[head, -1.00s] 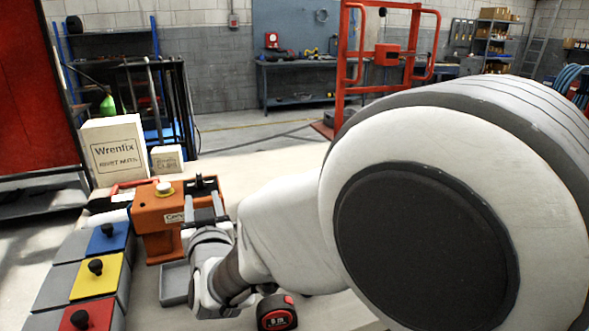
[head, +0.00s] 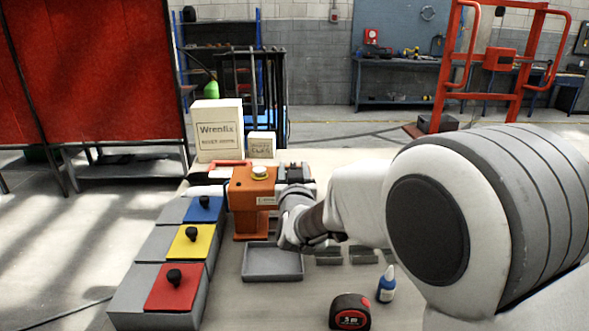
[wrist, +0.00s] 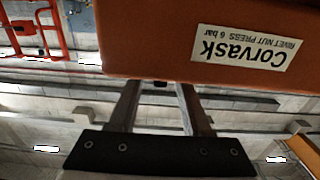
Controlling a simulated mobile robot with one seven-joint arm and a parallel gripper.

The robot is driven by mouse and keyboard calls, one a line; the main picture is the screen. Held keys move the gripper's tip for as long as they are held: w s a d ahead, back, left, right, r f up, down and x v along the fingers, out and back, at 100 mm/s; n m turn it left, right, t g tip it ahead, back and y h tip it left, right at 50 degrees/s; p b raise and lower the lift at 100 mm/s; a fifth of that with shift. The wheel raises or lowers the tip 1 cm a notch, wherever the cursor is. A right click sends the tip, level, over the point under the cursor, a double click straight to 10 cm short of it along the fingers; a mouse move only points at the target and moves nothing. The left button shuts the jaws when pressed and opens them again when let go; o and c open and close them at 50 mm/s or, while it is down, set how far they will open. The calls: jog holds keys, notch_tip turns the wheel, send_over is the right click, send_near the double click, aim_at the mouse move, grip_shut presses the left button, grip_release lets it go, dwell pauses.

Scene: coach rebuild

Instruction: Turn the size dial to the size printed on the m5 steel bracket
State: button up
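No size dial can be made out clearly.
A grey tray (head: 273,279) lies before the press. Red (head: 172,287), yellow (head: 191,241) and blue (head: 203,209) lidded bins line the left. A tape measure (head: 350,312) and blue bottle (head: 386,285) stand in front. A Wrenfix box (head: 219,137) stands behind.

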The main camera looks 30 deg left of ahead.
grip_shut()
jog(key=shift+a+m+h, duration=0.15)
jog(key=shift+m+h, duration=0.15)
jog(key=shift+h, duration=0.2)
jog(key=shift+s+a+r+m+t+h+p, duration=0.15)
jog(key=shift+m+t+h+p, duration=0.5)
jog(key=shift+h+p, duration=0.35)
jog(key=m+h+p, duration=0.1)
jog(key=h, duration=0.1)
jog(key=m+t+h+p, duration=0.1)
jog(key=m+h+p, duration=0.1)
jog(key=shift+a+h, duration=0.2)
jog(key=shift+h, duration=0.2)
jog(key=m+h+p, duration=0.1)
jog(key=m+h, duration=0.1)
jog(key=h, duration=0.1)
jog(key=m+g+h+p, duration=0.1)
jog(key=m+h+p, duration=0.1)
jog(key=h, duration=0.1)
jog(key=shift+a+m+h, duration=0.2)
jog(key=shift+m+h, duration=0.05)
jog(key=shift+h, duration=0.05)
jog(key=shift+m+h+p, duration=0.3)
jog(key=shift+h+p, duration=0.05)
jog(key=shift+h, duration=0.05)
grip_release()
